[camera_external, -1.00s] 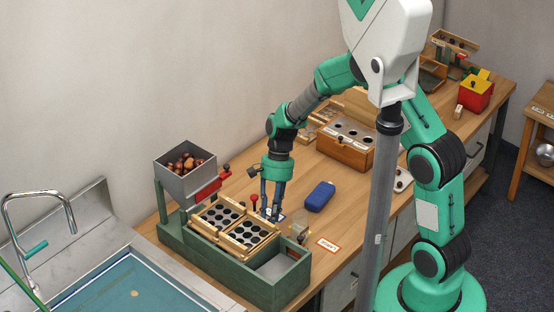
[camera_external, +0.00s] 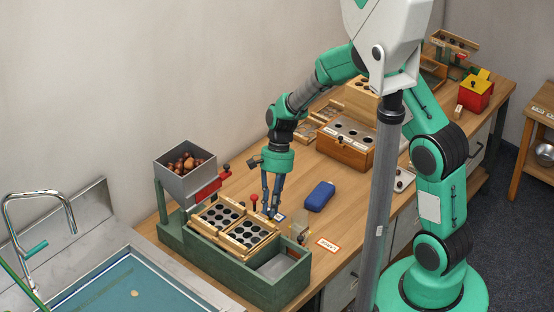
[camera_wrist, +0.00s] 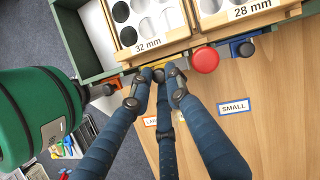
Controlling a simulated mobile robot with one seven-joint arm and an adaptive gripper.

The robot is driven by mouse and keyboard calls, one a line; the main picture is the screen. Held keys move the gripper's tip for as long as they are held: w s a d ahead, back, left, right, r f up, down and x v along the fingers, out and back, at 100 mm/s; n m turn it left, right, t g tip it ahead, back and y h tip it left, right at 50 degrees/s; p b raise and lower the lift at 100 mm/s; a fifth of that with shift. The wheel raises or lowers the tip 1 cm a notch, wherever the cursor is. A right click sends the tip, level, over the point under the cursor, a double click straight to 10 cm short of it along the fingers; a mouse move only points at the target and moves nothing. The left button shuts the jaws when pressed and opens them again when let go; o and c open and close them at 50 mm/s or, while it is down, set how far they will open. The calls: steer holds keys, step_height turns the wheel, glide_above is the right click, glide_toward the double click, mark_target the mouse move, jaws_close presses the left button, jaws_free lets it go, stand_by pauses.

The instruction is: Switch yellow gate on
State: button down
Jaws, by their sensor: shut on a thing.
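The yellow gate (camera_wrist: 126,69) shows as a small yellow strip at the front edge of the tray marked 32 mm, in the wrist view. My gripper (camera_wrist: 158,76) is at its right end, its fingertips close together around a small dark part that looks like the gate's knob. The fingers hide most of this part. In the external view my gripper (camera_external: 271,212) points down at the table-side edge of the green sorter (camera_external: 215,262). The gate cannot be made out clearly there.
A red knob (camera_wrist: 205,60) stands close right of the fingers, with a blue gate (camera_wrist: 243,46) beyond it. A SMALL label (camera_wrist: 234,106) lies on the table. A grey hopper of chestnuts (camera_external: 172,173) and a blue case (camera_external: 320,196) stand clear of my gripper.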

steer(key=shift+w+a+r, duration=0.1)
steer(key=shift+r, duration=0.15)
steer(key=c, duration=1.9)
jaws_free()
steer(key=shift+c, duration=0.2)
steer(key=shift+r, duration=0.1)
steer(key=v, duration=1.1)
steer(key=shift+w+r, duration=0.2)
steer(key=shift+r, duration=0.15)
